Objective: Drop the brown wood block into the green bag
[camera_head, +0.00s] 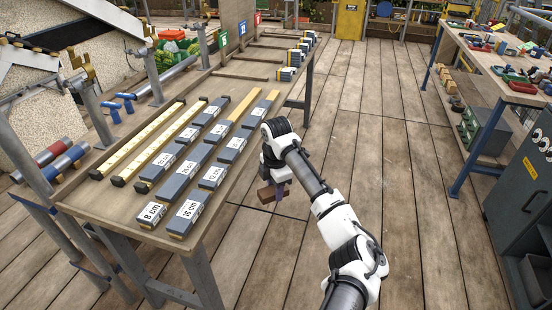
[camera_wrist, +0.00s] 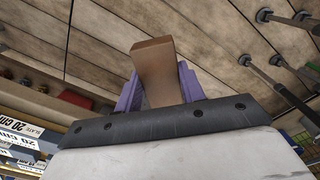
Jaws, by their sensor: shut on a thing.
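The brown wood block (camera_head: 266,194) is held in my gripper (camera_head: 273,187), beside the right edge of the workbench and over the wooden floor. In the wrist view the block (camera_wrist: 153,62) stands out between the two purple fingers of my gripper (camera_wrist: 158,85), which are shut on it. Green material (camera_head: 174,36) shows behind the bench at the back left. It is too small to tell whether it is the green bag. No other green bag shows clearly.
The workbench (camera_head: 142,217) on the left carries labelled slate pieces (camera_head: 187,214) and long wooden strips. A second table (camera_head: 462,48) with tools and a dark cabinet (camera_head: 520,190) stand on the right. The plank floor (camera_head: 400,150) between is clear.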

